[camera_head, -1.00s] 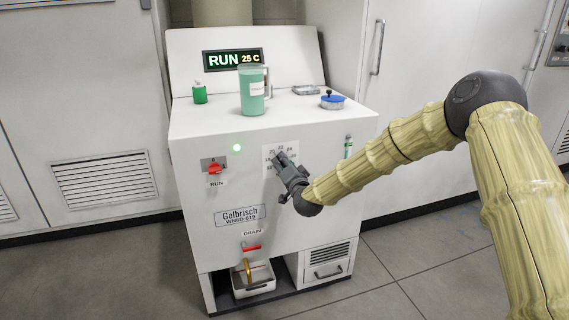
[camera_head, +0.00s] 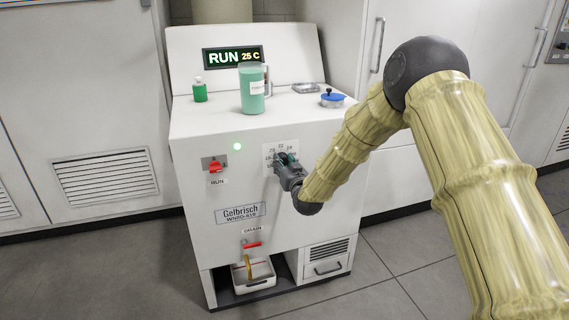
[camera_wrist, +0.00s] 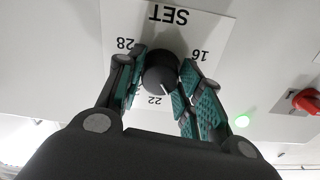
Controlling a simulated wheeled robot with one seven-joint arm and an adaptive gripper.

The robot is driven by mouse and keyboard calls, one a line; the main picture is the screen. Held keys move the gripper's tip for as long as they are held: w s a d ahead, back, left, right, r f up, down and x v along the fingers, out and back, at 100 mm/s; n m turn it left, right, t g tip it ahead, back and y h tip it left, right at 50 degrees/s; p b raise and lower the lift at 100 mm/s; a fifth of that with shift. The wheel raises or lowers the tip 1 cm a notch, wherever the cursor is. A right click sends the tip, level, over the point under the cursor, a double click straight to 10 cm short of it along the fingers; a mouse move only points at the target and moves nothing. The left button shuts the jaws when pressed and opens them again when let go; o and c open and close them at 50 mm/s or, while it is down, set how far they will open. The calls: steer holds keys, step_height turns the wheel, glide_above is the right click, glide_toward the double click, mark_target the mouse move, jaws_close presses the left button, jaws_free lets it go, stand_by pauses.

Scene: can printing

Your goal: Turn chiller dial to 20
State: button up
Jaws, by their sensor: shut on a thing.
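The chiller dial is a round black knob (camera_wrist: 161,77) in the upside-down wrist view, on a white scale plate (camera_wrist: 205,28) marked SET. The numbers 28, 22 and 16 are readable; the 20 is hidden behind a finger. A small pale pointer mark shows at the knob's lower right edge, a little right of 22. My gripper (camera_head: 284,159) is at the front of the chiller (camera_head: 205,250), its green-padded fingers shut on the knob from both sides. In the head view my gripper hides the knob. The display (camera_head: 233,58) reads RUN 25 C.
A red RUN switch (camera_head: 215,166) and a lit green lamp (camera_head: 237,146) are left of the dial. A red drain handle (camera_head: 252,245) is lower down. A green jug (camera_head: 252,92), a green bottle (camera_head: 200,91) and a blue-lidded dish (camera_head: 332,98) stand on top.

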steer(key=shift+s+f+n, duration=0.1)
steer(key=shift+f+n, duration=0.1)
steer(key=shift+n, duration=0.1)
steer(key=o, duration=1)
steer(key=shift+o, duration=0.2)
steer(key=shift+r, duration=0.1)
steer(key=v, duration=1.2)
